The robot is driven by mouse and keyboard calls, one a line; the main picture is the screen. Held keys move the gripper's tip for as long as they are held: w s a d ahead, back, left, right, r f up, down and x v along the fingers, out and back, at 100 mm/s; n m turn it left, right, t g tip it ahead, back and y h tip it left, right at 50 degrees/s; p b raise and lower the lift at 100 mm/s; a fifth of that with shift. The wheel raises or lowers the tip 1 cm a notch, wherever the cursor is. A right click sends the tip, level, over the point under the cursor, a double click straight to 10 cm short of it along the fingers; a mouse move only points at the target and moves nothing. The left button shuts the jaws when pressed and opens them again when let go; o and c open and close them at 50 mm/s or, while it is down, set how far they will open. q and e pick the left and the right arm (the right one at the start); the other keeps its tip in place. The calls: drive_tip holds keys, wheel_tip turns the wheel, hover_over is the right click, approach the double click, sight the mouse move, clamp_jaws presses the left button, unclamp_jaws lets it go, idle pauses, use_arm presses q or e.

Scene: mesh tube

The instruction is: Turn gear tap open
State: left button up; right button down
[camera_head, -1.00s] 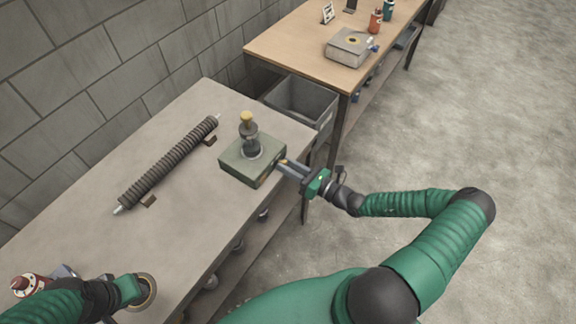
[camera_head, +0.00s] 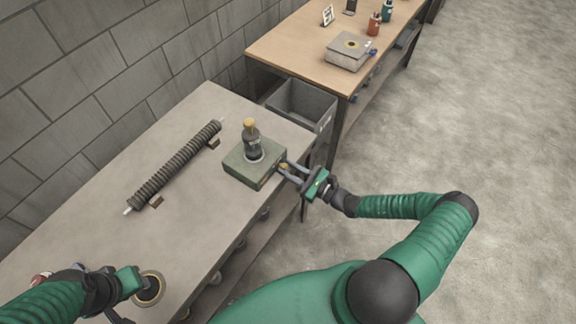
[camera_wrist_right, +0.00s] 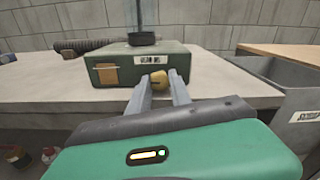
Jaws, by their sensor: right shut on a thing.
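A green box (camera_head: 243,172) stands at the front edge of the grey table, with a dark cylinder with a yellow cap (camera_head: 251,138) upright on its top. A small brass tap (camera_wrist_right: 159,80) sticks out of the box's near face, below a white label. My right gripper (camera_head: 284,168) is at this face, its two fingers on either side of the tap and shut on it; it also shows in the right wrist view (camera_wrist_right: 160,92). My left gripper (camera_head: 148,289) is low at the left, over the table's near edge; its fingers cannot be made out.
A long ribbed rod (camera_head: 175,165) lies on two small supports on the grey table (camera_head: 150,250). A grey bin (camera_head: 302,100) stands between it and a wooden table (camera_head: 290,45), which bears a grey box (camera_head: 348,54) and several small items. The floor at right is clear.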

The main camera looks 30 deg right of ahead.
drive_tip(key=shift+d+n, duration=0.1)
drive_tip(key=shift+n, duration=0.3)
drive_tip(key=c, duration=1.5)
unclamp_jaws()
drive_tip(key=shift+o, duration=0.2)
drive_tip(key=b+v, duration=0.1)
drive_tip(key=v, duration=1.6)
drive_tip(key=shift+b, duration=0.35)
drive_tip(key=shift+d+f, duration=0.1)
drive_tip(key=shift+f, duration=0.05)
